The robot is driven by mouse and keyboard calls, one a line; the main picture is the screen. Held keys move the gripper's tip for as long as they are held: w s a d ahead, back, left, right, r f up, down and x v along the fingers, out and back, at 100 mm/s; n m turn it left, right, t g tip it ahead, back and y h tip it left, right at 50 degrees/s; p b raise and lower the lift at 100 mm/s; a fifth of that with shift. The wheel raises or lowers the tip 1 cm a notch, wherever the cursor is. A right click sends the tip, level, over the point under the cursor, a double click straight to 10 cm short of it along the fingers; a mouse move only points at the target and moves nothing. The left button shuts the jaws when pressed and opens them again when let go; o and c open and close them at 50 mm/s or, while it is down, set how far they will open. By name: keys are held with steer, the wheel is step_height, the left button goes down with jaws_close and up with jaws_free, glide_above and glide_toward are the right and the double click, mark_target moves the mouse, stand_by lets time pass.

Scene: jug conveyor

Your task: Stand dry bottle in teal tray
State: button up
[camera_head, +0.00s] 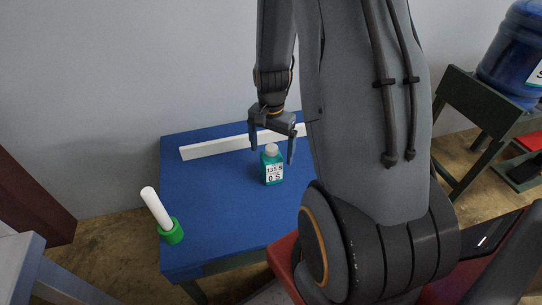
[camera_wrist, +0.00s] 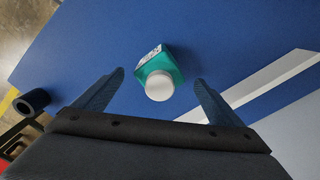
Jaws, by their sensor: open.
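A small teal bottle (camera_head: 272,169) with a white cap and a printed white label stands upright on the blue table. In the wrist view the bottle (camera_wrist: 160,70) shows from above, with its cap towards the camera. My gripper (camera_head: 271,156) is open and points down at the bottle. In the wrist view my gripper (camera_wrist: 160,77) has one finger on each side of the bottle, with a gap on both sides. I see no teal tray in either view.
A white bar (camera_head: 215,147) lies along the back of the blue table (camera_head: 215,205). A green ring-shaped base (camera_head: 171,232) with a tilted white cylinder (camera_head: 156,207) is at the left. A large blue jug (camera_head: 510,50) stands on a dark stand at the right.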

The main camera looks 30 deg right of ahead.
step_height(320, 180, up, 8)
steer(key=shift+r+p, duration=0.1)
steer(key=shift+p, duration=0.3)
steer(key=s+a+r+n, duration=0.5)
steer(key=a+r, duration=0.3)
steer(key=a, duration=0.1)
steer(key=shift+s+r+n, duration=0.2)
steer(key=shift+r+n, duration=0.1)
steer(key=shift+n, duration=0.1)
steer(key=s+a+r+n, duration=0.1)
steer(key=s+a+n, duration=0.1)
steer(key=s+a+r+n, duration=0.2)
steer(key=s, duration=0.1)
steer(key=s+a+r+n, duration=0.1)
steer(key=s+a+n, duration=0.1)
steer(key=s+a, duration=0.1)
steer(key=shift+s+r, duration=0.1)
steer(key=shift+r, duration=0.15)
steer(key=shift+c, duration=1.2)
steer(key=shift+s, duration=0.15)
steer(key=shift+c, duration=1.2)
